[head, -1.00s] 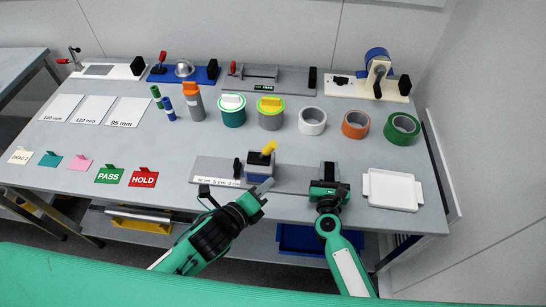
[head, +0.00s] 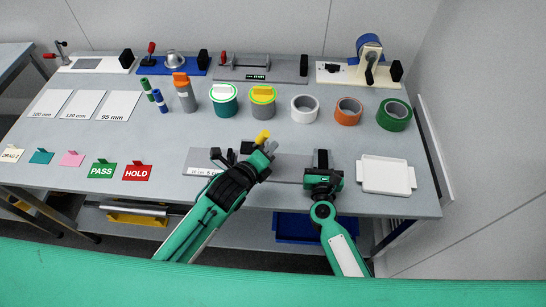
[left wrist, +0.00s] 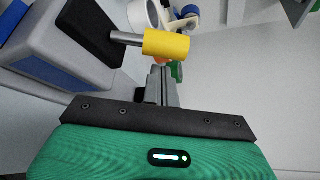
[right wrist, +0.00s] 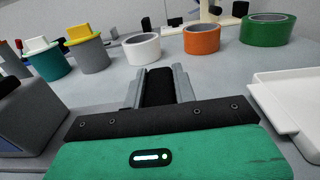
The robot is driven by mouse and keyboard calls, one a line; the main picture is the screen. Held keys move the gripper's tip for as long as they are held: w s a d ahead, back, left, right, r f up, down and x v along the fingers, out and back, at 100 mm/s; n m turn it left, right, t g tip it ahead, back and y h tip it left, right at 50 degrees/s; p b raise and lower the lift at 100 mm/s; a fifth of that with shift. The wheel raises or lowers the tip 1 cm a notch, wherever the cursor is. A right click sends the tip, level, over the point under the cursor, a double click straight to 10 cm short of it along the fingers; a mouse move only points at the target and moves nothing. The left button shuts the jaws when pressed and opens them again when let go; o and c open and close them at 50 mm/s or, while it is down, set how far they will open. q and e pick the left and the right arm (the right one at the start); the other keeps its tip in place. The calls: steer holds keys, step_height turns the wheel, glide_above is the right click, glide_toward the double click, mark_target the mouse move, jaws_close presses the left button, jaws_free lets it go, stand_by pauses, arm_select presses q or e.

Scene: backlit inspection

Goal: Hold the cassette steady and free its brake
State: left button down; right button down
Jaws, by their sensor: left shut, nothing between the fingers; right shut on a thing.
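The cassette's grey-and-blue block is mostly hidden behind my left gripper in the head view and fills the upper left of the left wrist view (left wrist: 45,45). Its brake lever, a metal rod with a yellow end (head: 262,136), sticks out of a black part; it also shows in the left wrist view (left wrist: 165,45). My left gripper (head: 269,149) is shut and empty, its fingertips just beside the yellow end; contact cannot be told. My right gripper (head: 321,170) is shut on a black upright grip (right wrist: 158,86) at the right of the long grey base plate (head: 290,168).
A white tray (head: 386,187) lies right of my right gripper. Behind stand white tape (head: 305,109), orange tape (head: 348,111), green tape (head: 394,115) and two lidded cans (head: 223,101). PASS (head: 102,171) and HOLD (head: 137,173) cards lie left. Fixtures line the back edge.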

mark_target(260, 139)
arm_select(q)
steer(key=shift+w+a+r, duration=0.1)
steer(key=shift+a+r, duration=0.15)
steer(key=shift+a, duration=0.25)
arm_select(e)
steer(key=shift+s+f, duration=0.1)
steer(key=shift+f, duration=0.15)
arm_select(q)
steer(key=shift+a+r+n+h, duration=0.3)
steer(key=shift+a+n+h, duration=0.1)
steer(key=shift+n, duration=0.2)
steer(key=shift+a+t, duration=0.1)
steer(key=shift+t, duration=0.2)
steer(key=a+n, duration=0.1)
steer(key=n+t+h, duration=0.1)
steer(key=shift+a+r+n, duration=0.3)
steer(key=shift+a+r, duration=0.05)
steer(key=shift+r, duration=0.05)
steer(key=shift+a+r+n+t+h, duration=0.15)
steer(key=shift+a+n+t+h, duration=0.5)
steer(key=shift+n, duration=0.55)
steer(key=shift+a+n+t, duration=0.65)
steer(key=shift+a+n, duration=0.05)
steer(key=shift+n, duration=0.45)
steer(key=shift+a+n+t, duration=0.6)
steer(key=shift+a+n, duration=0.05)
steer(key=shift+n, duration=0.5)
